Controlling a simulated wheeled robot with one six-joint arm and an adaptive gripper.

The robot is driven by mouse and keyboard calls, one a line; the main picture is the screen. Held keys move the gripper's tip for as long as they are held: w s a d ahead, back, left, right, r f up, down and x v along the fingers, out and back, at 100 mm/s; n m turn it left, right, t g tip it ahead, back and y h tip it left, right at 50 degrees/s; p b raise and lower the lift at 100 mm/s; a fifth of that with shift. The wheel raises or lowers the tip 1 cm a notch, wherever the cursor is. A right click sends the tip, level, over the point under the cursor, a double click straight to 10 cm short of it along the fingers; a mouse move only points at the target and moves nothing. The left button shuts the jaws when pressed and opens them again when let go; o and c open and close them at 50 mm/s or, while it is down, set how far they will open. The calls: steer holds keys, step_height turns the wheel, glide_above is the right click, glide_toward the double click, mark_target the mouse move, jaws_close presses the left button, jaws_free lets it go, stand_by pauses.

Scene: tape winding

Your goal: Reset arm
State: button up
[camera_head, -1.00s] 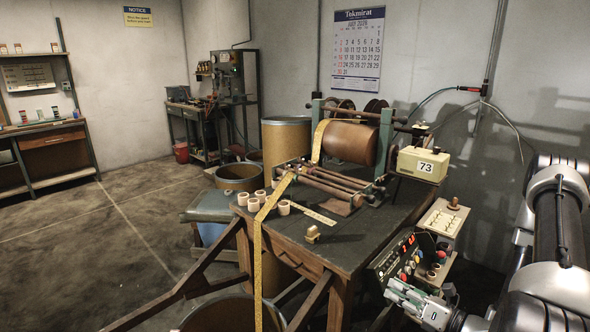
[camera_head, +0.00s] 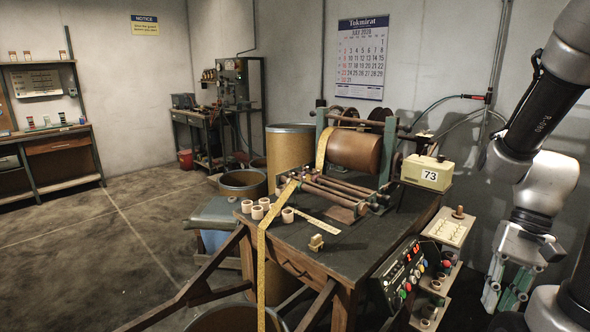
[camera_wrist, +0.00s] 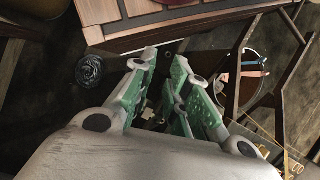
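My gripper (camera_head: 505,302) hangs at the lower right in the head view, fingers pointing down, right of the control box and apart from it. In the wrist view its green-padded fingers (camera_wrist: 166,58) stand apart with nothing between them. The winding machine's brown drum (camera_head: 355,150) carries a yellow tape (camera_head: 262,262) that runs down over the front edge of the wooden table (camera_head: 362,262). My upper arm links fill the right edge of the head view.
A control panel (camera_head: 404,275) with buttons and a small shelf (camera_head: 450,228) stand between the table and my gripper. Several small rolls (camera_head: 288,215) lie on the table. Floor at the left (camera_head: 60,260) is clear.

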step_height(320, 180, up, 15)
steer(key=w+a+n+t+h, duration=0.1)
steer(key=a+n+t+h, duration=0.1)
steer(key=n+t, duration=0.3)
steer(key=shift+w+n+t+h, duration=0.35)
steer(key=shift+t+h, duration=0.35)
steer(key=shift+t, duration=0.5)
